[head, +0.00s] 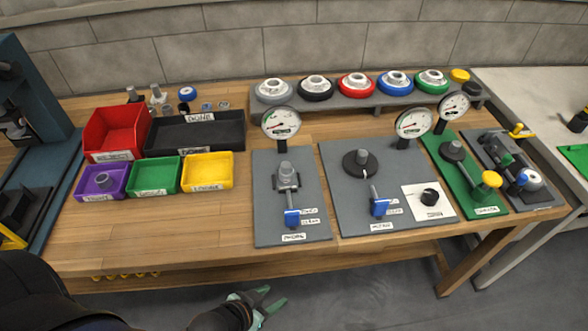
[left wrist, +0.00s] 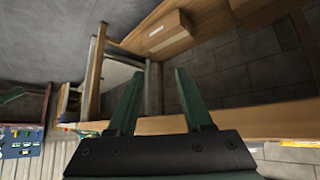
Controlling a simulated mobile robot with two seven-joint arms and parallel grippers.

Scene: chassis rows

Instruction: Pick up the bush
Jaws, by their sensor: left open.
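No single part is clearly marked as the bush. A small dark ring-like part (head: 430,197) sits on a white labelled pad on the middle grey plate. A grey part (head: 109,184) lies in the purple bin (head: 88,194). Several small cylindrical parts, one a dark cylinder (head: 183,108), stand behind the black tray. My left gripper (head: 264,301) is low in front of the bench's front edge, open and empty, away from all these parts. Its two green fingers are spread in the left wrist view (left wrist: 158,98), with nothing between them. My right gripper is not in view.
Red (head: 116,129), green (head: 154,177) and yellow (head: 207,172) bins and a black tray (head: 196,133) stand at the left. Fixture plates (head: 262,218) with dial gauges (head: 281,123) fill the right. A rack of coloured flanged parts (head: 357,84) stands behind. The bench's front left is bare wood.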

